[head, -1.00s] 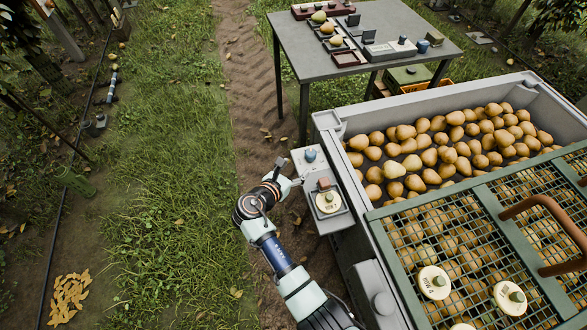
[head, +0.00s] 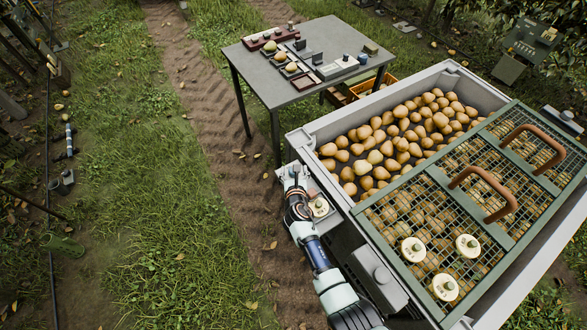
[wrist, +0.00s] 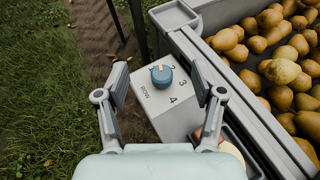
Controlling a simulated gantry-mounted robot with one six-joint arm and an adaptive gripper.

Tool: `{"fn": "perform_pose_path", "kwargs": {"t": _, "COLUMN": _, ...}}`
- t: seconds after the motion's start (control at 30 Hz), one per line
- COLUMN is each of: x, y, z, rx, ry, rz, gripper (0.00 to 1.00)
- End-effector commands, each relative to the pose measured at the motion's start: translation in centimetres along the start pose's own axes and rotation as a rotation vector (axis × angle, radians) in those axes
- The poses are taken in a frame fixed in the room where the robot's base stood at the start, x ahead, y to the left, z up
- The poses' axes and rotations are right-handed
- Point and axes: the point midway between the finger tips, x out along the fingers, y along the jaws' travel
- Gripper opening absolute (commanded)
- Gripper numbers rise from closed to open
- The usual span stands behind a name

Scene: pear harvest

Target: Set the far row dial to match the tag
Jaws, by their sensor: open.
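A blue round dial (wrist: 161,75) with an orange pointer mark stands on a grey panel (wrist: 158,112) marked ROW, with numbers including 3 and 4 beside the knob. The pointer is towards the panel's far side; the number nearest it is hard to read. My gripper (wrist: 158,83) is open, its fingers apart on either side of the dial in the picture; contact cannot be told. In the head view my gripper (head: 293,174) covers the dial. A cream round tag (head: 318,206) with a green knob lies beside the panel; its lettering is too small to read.
A large grey bin (head: 312,134) of pears adjoins the panel's right side. Its green mesh lid (head: 432,178) carries three cream discs. A grey table (head: 262,76) with trays and pears stands behind. Grass and a dirt track lie open on the left.

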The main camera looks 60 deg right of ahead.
Motion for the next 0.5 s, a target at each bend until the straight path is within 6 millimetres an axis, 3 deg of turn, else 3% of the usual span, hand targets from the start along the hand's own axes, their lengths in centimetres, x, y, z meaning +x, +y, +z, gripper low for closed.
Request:
{"fn": "perform_pose_path", "kwargs": {"t": 0.37, "x": 3.7, "y": 0.0, "z": -8.7, "rx": -0.001, "ry": 0.001, "rz": -0.001, "gripper": 0.68}}
{"fn": "perform_pose_path", "kwargs": {"t": 0.5, "x": 7.4, "y": 0.0, "z": -8.0, "rx": 0.002, "ry": -0.001, "rz": -0.003, "gripper": 0.68}}
